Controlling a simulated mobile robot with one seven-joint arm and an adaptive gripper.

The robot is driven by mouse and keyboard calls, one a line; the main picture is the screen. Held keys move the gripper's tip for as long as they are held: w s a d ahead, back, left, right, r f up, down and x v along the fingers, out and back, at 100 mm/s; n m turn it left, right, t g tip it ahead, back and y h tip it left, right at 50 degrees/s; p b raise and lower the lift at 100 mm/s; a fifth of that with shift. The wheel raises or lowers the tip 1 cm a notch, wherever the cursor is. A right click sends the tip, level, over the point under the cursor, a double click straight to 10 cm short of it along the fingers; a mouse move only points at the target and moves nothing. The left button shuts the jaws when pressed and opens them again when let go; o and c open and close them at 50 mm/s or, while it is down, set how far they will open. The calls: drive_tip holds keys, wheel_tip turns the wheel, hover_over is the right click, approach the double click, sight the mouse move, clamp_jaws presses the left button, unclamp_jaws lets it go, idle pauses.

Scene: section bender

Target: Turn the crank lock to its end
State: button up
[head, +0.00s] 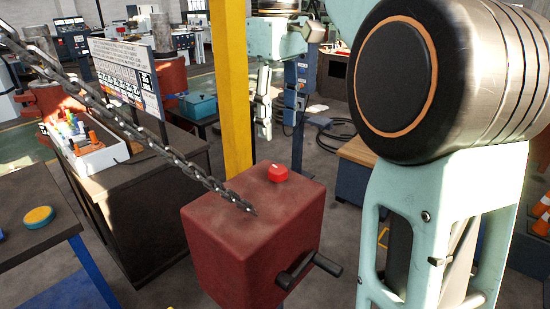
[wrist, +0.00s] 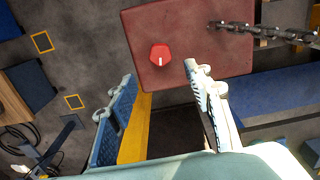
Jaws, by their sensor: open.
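A dark red box (head: 235,235) stands in the lower middle of the head view, and its top (wrist: 200,60) shows in the wrist view. My gripper (head: 262,132) is open and empty behind the box. In the wrist view its fingers (wrist: 158,88) point toward the box, apart from the knob.
A taut metal chain (head: 150,140) runs from the box top to the upper left, and it also shows in the wrist view (wrist: 265,30). A yellow post (head: 233,90) stands behind the box. A table with a white tray (head: 95,158) is at left.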

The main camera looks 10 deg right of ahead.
sight(278, 169)
wheel_tip(278, 169, down, 10)
drive_tip(key=shift+s+f+b, duration=0.1)
drive_tip(key=shift+b, duration=0.75)
drive_tip(key=c, duration=1.1)
drive_tip(key=shift+c, duration=0.2)
